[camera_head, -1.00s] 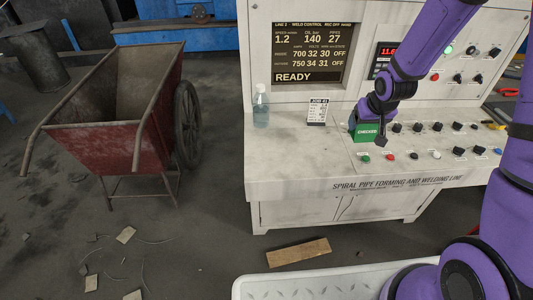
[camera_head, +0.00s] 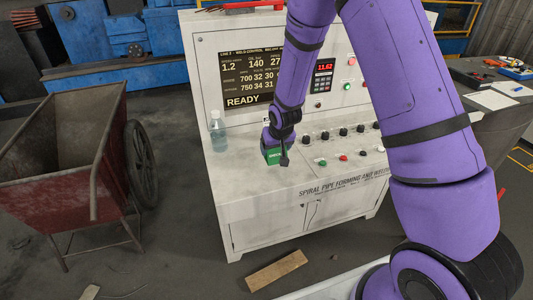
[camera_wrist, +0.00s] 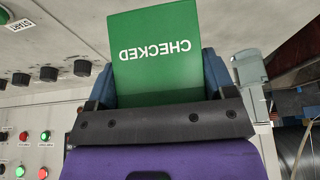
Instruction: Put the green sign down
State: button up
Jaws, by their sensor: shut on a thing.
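The green sign (camera_wrist: 158,58) with the white word CHECKED fills the middle of the wrist view, upside down there. My gripper (camera_wrist: 160,85) is shut on it, with a dark finger on each side of the sign. In the head view the green sign (camera_head: 273,155) shows at the end of my arm, over the left part of the white console's sloping desk (camera_head: 235,180). My gripper (camera_head: 279,142) is just above and behind it there. I cannot tell whether the sign's lower edge touches the desk.
A clear bottle (camera_head: 217,131) stands on the desk left of the sign. Knobs and buttons (camera_head: 343,133) lie to the right. A red cart (camera_head: 60,170) stands left of the console. A wooden board (camera_head: 277,270) lies on the floor. Bare desk lies between bottle and sign.

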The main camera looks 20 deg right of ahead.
jog(key=shift+w+a+f, duration=0.15)
jog(key=shift+w+a, duration=0.85)
jog(key=shift+w, duration=0.05)
jog(key=shift+w+a+f, duration=0.1)
jog(key=shift+f, duration=1.65)
jog(key=shift+f, duration=0.15)
jog(key=o, duration=0.9)
